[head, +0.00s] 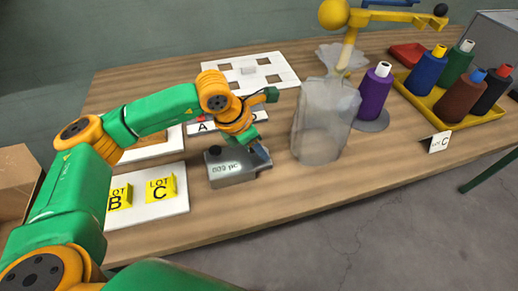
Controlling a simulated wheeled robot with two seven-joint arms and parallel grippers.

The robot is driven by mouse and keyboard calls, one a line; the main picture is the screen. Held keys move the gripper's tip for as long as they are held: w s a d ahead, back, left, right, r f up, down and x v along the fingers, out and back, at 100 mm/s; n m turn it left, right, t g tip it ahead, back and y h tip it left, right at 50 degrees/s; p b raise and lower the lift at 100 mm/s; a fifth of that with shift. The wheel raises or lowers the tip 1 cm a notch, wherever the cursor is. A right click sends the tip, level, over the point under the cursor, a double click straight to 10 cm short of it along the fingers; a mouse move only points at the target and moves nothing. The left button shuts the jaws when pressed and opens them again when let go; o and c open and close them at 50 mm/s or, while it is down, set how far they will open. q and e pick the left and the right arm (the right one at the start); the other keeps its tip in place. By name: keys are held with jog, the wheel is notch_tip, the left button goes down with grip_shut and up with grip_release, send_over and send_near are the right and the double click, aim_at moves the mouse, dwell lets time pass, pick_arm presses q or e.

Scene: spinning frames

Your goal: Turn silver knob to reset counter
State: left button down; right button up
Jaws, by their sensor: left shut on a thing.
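The counter (232,171) is a small grey box on the wooden table, with a pale display and a dark round knob on its top left. My left gripper (258,153) points down at the right end of the counter. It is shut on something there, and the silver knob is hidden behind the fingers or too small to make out. My right gripper is not in view.
A translucent grey bag (322,122) stands right of the counter. A purple spool (374,93) stands behind it, and a yellow tray (460,119) holds several spools. A white board (172,208) with yellow lot cards lies left. The table's front edge is close.

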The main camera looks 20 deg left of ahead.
pick_arm(q)
jog(key=m+b, duration=0.1)
jog(key=m, duration=0.1)
jog(key=shift+w+a+f+m+g+h, duration=0.1)
jog(key=shift+m+g+h, duration=0.2)
jog(key=shift+h, duration=0.1)
jog(key=m+g, duration=0.1)
jog(key=m, duration=0.1)
jog(key=shift+w+m+h+b, duration=0.1)
jog(key=shift+m+h+b, duration=0.2)
jog(key=shift+m+b, duration=0.1)
jog(key=m+g, duration=0.1)
jog(key=m, duration=0.2)
jog(key=shift+w, duration=0.15)
jog(key=shift+w+m+g, duration=0.1)
jog(key=shift+m+g, duration=0.7)
jog(key=shift+m, duration=1)
jog(key=c, duration=0.5)
grip_release()
jog(key=shift+w, duration=0.15)
